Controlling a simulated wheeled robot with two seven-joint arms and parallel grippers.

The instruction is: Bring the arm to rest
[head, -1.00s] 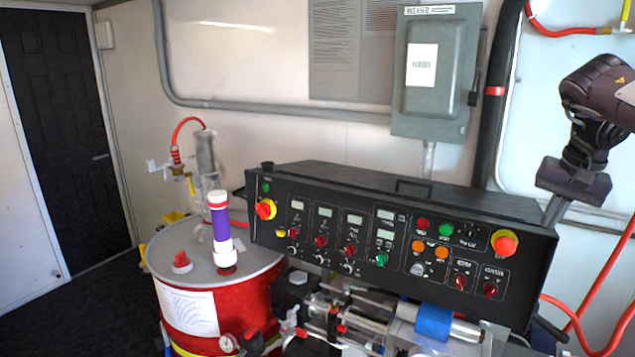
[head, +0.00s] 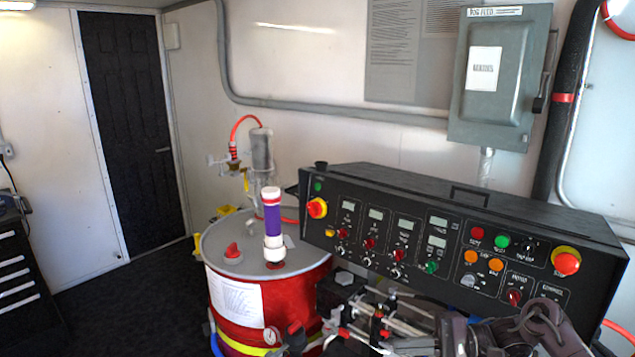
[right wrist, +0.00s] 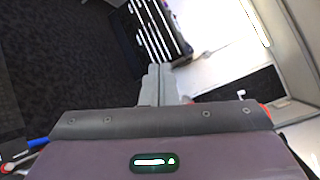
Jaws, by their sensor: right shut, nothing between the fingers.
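My right arm (head: 540,330) shows at the bottom right of the head view, low in front of the control panel. My right gripper (right wrist: 158,84) shows in the right wrist view with its two grey fingers together and nothing between them. The fingers point over dark floor toward a black drawer cabinet. In the head view the fingertips are hard to make out against the machine parts. My left gripper is in neither view.
The black control panel (head: 462,245) with buttons and a red stop knob stands close behind my right arm. A red drum (head: 262,298) with a purple-and-white tube (head: 271,222) stands left of it. The drawer cabinet (head: 22,285) is far left. Dark floor (head: 130,305) lies clear between.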

